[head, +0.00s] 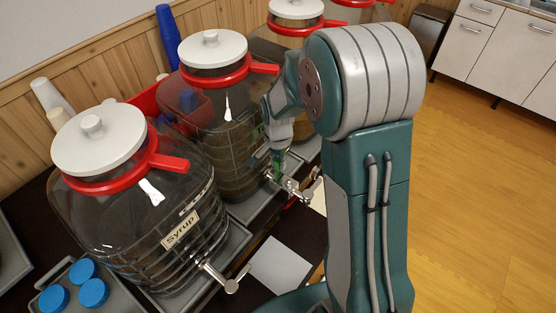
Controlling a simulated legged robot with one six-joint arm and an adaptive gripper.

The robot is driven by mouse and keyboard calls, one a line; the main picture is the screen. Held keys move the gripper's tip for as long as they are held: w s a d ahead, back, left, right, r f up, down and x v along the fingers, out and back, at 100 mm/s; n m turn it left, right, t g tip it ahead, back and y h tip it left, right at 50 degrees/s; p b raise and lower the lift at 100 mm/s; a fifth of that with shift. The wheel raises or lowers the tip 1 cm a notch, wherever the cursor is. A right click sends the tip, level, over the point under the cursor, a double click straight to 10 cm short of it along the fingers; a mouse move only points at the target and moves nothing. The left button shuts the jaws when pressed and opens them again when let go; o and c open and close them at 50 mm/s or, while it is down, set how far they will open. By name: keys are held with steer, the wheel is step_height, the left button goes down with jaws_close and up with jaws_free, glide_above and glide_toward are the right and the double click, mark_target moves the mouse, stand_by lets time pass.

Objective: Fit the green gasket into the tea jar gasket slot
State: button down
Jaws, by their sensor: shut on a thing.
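My gripper (271,167) is in front of the middle jar (230,150), low and close to that jar's metal tap (292,184). It is mostly hidden by its own wrist and arm. A small green piece, which looks like the green gasket (277,160), shows at the fingers, and the gripper is shut on it. I cannot tell whether the gasket touches the tap or the jar. The gasket slot is not visible.
The jar labelled Syrup (140,215) stands at the front left, its tap (222,277) sticking out. Another jar (297,18) stands further back. Blue lids (83,270) lie on a tray at the lower left. A white sheet (280,264) lies before the jars. Open floor is to the right.

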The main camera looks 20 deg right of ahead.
mark_target(278, 177)
steer(key=shift+f, duration=1.9)
stand_by(0.4)
steer(key=c, duration=0.5)
jaws_free()
steer(key=shift+o, duration=1.3)
steer(key=shift+r, duration=2.3)
step_height(278, 177, up, 12)
steer(key=shift+a+f, duration=0.1)
